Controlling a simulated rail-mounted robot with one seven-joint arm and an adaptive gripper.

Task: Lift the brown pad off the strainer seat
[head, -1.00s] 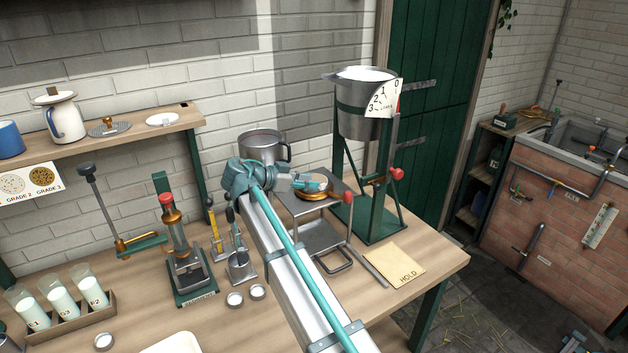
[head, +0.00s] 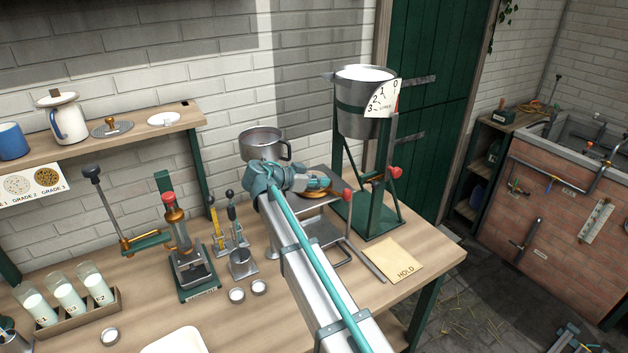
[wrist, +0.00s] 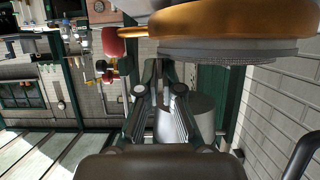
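The strainer seat's brass ring (wrist: 235,20) fills the upper right of the wrist view, with a grey mesh-like disc (wrist: 230,50) against it. In the head view the brass ring (head: 318,193) sits on the metal stand, partly covered by my gripper (head: 320,183). In the wrist view my gripper (wrist: 164,75) has its fingertips close together with a narrow gap, and I see nothing clearly held. The fingers are close beside the disc; whether they touch it I cannot tell. I cannot make out the brown pad in either view.
A steel pot (head: 262,145) stands just behind my wrist. The green frame with the dial bucket (head: 362,115) and red knobs (head: 395,172) is close on the right. A HOLD card (head: 393,259) lies on the bench (head: 440,255). A pump-like press (head: 185,250) stands to the left.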

